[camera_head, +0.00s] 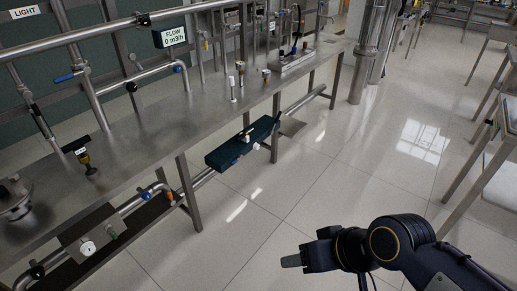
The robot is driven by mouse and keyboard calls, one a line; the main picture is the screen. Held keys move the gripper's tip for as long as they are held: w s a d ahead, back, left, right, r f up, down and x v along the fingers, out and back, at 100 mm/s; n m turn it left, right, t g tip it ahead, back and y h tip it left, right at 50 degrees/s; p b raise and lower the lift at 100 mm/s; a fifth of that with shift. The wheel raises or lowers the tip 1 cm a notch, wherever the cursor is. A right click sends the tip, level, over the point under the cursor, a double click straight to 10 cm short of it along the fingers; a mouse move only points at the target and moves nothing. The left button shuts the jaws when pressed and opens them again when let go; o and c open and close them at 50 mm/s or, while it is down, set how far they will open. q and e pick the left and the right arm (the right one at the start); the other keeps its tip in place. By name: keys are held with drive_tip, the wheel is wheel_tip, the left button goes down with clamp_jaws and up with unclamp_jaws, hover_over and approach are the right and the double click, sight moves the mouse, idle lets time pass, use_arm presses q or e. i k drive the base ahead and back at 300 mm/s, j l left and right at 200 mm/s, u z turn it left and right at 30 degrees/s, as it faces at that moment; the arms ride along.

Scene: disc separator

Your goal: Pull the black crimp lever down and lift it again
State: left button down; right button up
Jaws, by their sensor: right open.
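My right gripper (291,261) is at the bottom centre, its arm coming in from the lower right. It is open with nothing visible in it, over the tiled floor and well apart from the bench. A small bench-top device (292,62) with thin upright parts and a dark blue-black upright piece stands at the far end of the steel bench. I cannot tell whether that dark piece is the crimp lever. A black bar-shaped handle (75,143) sits on a brass-coloured fitting at the left of the bench. My left gripper is not in view.
The long steel bench (140,135) runs from lower left to upper centre, with pipes and valves behind it. A dark box (240,146) and a gauge (88,248) are below its top. Tables stand at the right. The tiled floor (330,165) between is clear.

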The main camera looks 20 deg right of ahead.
sight(270, 131)
drive_tip(key=l+z, duration=0.15)
drive_tip(key=z, duration=0.3)
drive_tip(key=i+z, duration=0.15)
drive_tip(key=z, duration=0.3)
drive_tip(key=i+l+z, duration=0.1)
drive_tip(key=z, duration=0.3)
drive_tip(key=i+z, duration=0.15)
drive_tip(key=z, duration=0.3)
drive_tip(key=i, duration=1.25)
drive_tip(key=i+l, duration=0.1)
drive_tip(key=i, duration=2.45)
drive_tip(key=i+l+u, duration=0.1)
drive_tip(key=i, duration=1.15)
drive_tip(key=u, duration=0.5)
drive_tip(key=i+u, duration=0.15)
drive_tip(key=u, duration=0.3)
drive_tip(key=l+u, duration=0.1)
drive_tip(key=u, duration=0.4)
drive_tip(key=i+l+u, duration=0.1)
drive_tip(key=u, duration=0.4)
drive_tip(key=l+u, duration=0.1)
drive_tip(key=u, duration=2.4)
